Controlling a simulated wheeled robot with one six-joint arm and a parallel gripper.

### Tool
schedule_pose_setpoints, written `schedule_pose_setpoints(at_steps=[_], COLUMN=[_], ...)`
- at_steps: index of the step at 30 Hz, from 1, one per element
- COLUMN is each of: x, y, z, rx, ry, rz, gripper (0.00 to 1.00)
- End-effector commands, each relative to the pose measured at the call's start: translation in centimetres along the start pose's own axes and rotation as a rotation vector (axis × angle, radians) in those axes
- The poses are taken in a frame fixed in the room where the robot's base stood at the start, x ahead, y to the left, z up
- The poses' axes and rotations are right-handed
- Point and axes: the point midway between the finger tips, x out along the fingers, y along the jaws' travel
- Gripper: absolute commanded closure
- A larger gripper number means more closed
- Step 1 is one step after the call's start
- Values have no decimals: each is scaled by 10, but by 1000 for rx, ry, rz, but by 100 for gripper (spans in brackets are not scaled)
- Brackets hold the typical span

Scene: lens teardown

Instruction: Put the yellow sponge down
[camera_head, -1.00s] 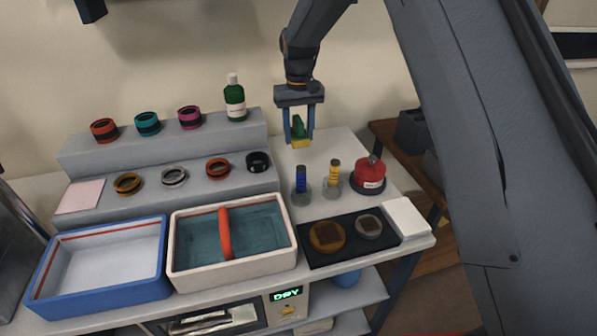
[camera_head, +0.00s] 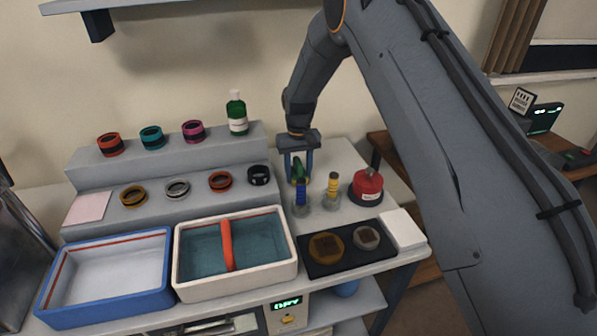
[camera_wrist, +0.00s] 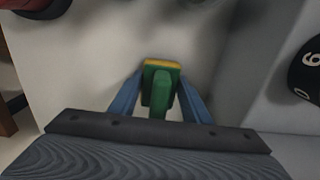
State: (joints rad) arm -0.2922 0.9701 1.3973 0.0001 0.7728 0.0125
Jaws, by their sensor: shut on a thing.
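The yellow sponge (camera_wrist: 160,64) has a green upper part with a green grip. In the wrist view my gripper (camera_wrist: 160,98) is shut on the green grip, with a blue finger on each side. The yellow edge points away from my palm, over the pale bench top. In the head view my gripper (camera_head: 300,178) is low over the bench, behind the blue-topped jar (camera_head: 301,193). The green part (camera_head: 299,170) shows between the fingers, and the yellow underside is hidden there. I cannot tell whether the sponge touches the bench.
A yellow-topped jar (camera_head: 332,187) and a red can (camera_head: 367,187) stand close to the right. A stepped grey rack (camera_head: 100,178) with several lens rings is on the left. Bare bench (camera_head: 340,153) lies behind the jars. Two trays and a black mat (camera_head: 312,268) are in front.

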Motion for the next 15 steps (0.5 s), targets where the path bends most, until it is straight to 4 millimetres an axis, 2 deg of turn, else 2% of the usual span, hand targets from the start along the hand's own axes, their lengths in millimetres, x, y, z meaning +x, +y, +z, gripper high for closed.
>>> schedule_pose_setpoints(at_steps=[6,7,9,10,15], x=[3,3,3,3,2], y=[0,0,0,0,0], z=[0,0,0,0,0], rx=[0,0,0,0,0], ry=[-1,-1,-1,-1,-1], rz=[0,0,0,0,0], gripper=[81,54,42,38,38])
